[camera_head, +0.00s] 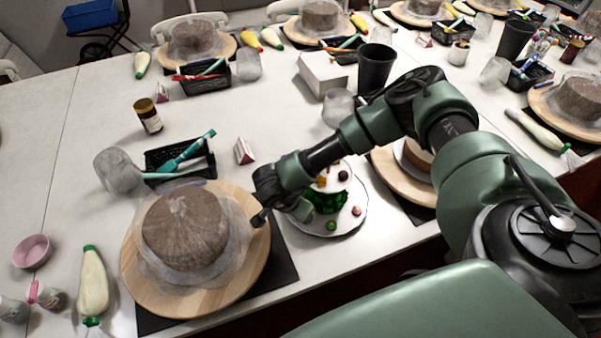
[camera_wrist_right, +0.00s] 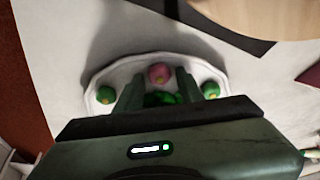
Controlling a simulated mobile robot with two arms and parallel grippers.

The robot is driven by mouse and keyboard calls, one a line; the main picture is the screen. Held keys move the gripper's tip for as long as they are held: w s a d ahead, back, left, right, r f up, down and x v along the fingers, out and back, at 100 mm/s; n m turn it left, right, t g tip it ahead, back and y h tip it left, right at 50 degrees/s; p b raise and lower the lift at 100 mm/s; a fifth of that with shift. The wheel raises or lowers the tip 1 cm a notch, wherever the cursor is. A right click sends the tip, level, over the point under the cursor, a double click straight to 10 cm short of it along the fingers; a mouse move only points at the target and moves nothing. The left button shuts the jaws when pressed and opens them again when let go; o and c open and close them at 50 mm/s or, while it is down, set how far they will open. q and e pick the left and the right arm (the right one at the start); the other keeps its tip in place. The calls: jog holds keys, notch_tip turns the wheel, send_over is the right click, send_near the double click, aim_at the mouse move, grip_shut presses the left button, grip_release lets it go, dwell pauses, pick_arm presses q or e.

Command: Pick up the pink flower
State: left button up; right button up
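A pink flower (camera_wrist_right: 159,73) with a yellowish centre sits near the rim of a white plate (camera_wrist_right: 135,65) in the right wrist view. My right gripper (camera_wrist_right: 157,88) is open above the plate. Its two fingers appear on either side of the flower, slightly below it in the picture; whether they touch it cannot be told. In the head view my right gripper (camera_head: 282,215) covers the left part of the plate (camera_head: 318,231). Another small pink piece (camera_head: 356,211) shows on the plate's right side. My left gripper is not in view.
Green pieces (camera_wrist_right: 106,94) (camera_wrist_right: 210,89) lie on both sides of the flower. A wrapped brown cake (camera_head: 185,228) on a wooden turntable (camera_head: 145,290) stands left of the plate. A black tool basket (camera_head: 190,160) stands behind. The table's front edge is close.

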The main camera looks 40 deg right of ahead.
grip_shut()
jog(key=shift+r, duration=0.1)
